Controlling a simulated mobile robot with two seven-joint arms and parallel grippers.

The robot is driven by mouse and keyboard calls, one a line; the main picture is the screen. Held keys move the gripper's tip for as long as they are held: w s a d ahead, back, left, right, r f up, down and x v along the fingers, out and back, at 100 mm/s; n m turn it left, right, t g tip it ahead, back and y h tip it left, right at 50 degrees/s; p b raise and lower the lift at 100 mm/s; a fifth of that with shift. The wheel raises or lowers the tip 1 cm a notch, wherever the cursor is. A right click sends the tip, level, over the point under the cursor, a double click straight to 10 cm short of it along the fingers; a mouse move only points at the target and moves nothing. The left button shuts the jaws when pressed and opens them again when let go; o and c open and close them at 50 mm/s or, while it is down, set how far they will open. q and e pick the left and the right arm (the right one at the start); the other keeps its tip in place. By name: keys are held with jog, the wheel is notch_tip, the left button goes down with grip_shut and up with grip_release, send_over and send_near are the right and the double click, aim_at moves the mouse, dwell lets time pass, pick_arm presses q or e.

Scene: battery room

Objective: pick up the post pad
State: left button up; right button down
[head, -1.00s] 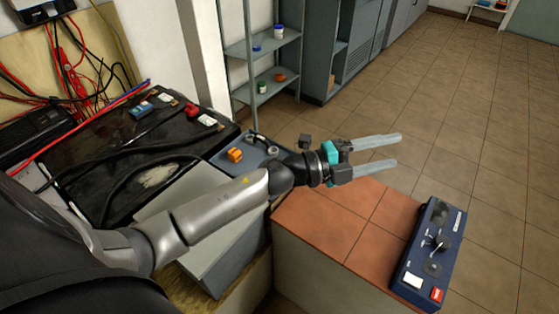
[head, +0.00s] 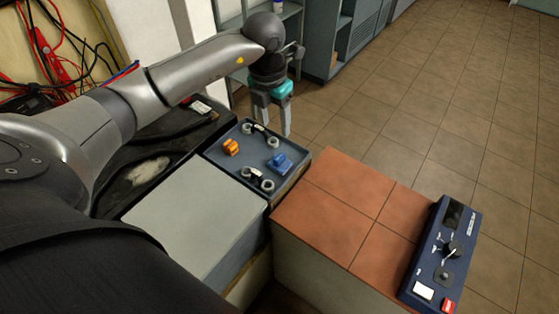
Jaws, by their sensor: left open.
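A shallow blue-grey tray (head: 222,160) holds several small parts. An orange block-like part (head: 231,147) is on its left, and a blue part (head: 280,163) is on its right. Small grey ring-shaped parts, one of them (head: 273,142) near the middle, lie around them with dark pieces at the back and front. I cannot tell which of these is the post pad. My left gripper (head: 273,126) points down over the tray's back edge, open, with nothing seen between its fingers. My right gripper is not in view.
A black battery (head: 130,185) with cables is left of the tray, and a grey box top (head: 195,215) is in front. A red-tiled surface (head: 340,210) with a blue tester (head: 440,255) is to the right. Shelving (head: 230,70) stands behind. The floor beyond is clear.

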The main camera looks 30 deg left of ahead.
pick_arm(q)
jog(key=b, duration=0.2)
send_over(280, 157)
jog(key=s, duration=0.1)
notch_tip(280, 157, down, 7)
jog(key=shift+s+f, duration=0.1)
jog(key=shift+f, duration=1)
jog(key=f, duration=0.1)
jog(key=f+b, duration=0.1)
jog(key=shift+w+f+b, duration=0.3)
jog(key=shift+w, duration=0.05)
jog(key=shift+w+f, duration=0.1)
jog(key=shift+f, duration=0.6)
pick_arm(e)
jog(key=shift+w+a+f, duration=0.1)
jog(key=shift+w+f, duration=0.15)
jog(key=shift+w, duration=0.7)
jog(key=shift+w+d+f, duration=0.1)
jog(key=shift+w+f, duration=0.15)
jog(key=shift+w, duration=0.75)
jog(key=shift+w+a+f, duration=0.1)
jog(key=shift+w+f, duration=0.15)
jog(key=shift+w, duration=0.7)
pick_arm(q)
grip_shut()
